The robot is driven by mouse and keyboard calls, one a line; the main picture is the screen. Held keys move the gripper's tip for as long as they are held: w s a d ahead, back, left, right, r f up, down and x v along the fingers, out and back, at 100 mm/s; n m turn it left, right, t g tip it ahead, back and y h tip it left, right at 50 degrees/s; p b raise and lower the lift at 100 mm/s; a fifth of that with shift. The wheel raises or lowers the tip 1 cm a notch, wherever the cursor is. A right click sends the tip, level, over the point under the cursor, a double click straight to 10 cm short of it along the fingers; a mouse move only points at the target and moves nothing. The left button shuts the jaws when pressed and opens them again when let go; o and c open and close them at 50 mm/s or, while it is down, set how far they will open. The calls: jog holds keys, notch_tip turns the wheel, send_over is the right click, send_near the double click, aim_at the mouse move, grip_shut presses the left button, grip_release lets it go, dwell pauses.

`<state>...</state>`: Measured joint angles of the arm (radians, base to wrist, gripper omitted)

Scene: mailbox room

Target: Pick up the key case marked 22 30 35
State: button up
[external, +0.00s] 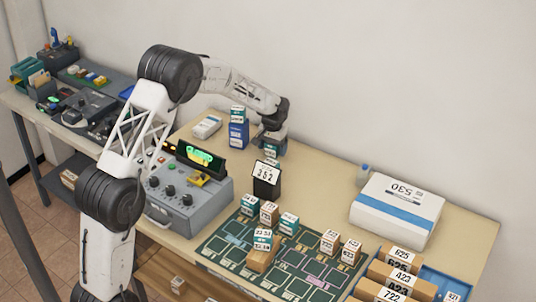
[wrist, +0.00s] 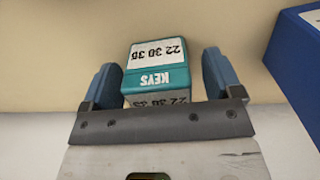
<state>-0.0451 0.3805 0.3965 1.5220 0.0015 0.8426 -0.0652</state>
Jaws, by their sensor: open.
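The key case (wrist: 155,75) is teal with white labels reading 22 30 35 and KEYS, upside down in the wrist view. My gripper (wrist: 157,62) is open, with one blue finger on each side of the case. A narrow gap shows on the left and another on the right, so the fingers do not appear to grip it. In the external view my gripper (external: 272,146) points down at the back of the table, right of the blue box. The case is mostly hidden there by my gripper.
A blue box (external: 238,136) stands close beside my gripper, also at the right in the wrist view (wrist: 296,50). A black 352 sign (external: 266,182) stands in front. Several similar cases sit on the green mat (external: 222,246). A large white box (external: 397,209) is at right.

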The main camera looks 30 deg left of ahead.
jog(key=shift+f, duration=0.1)
dwell(0.5)
jog(key=c, duration=1)
jog(key=shift+c, duration=0.2)
jog(key=shift+r, duration=5)
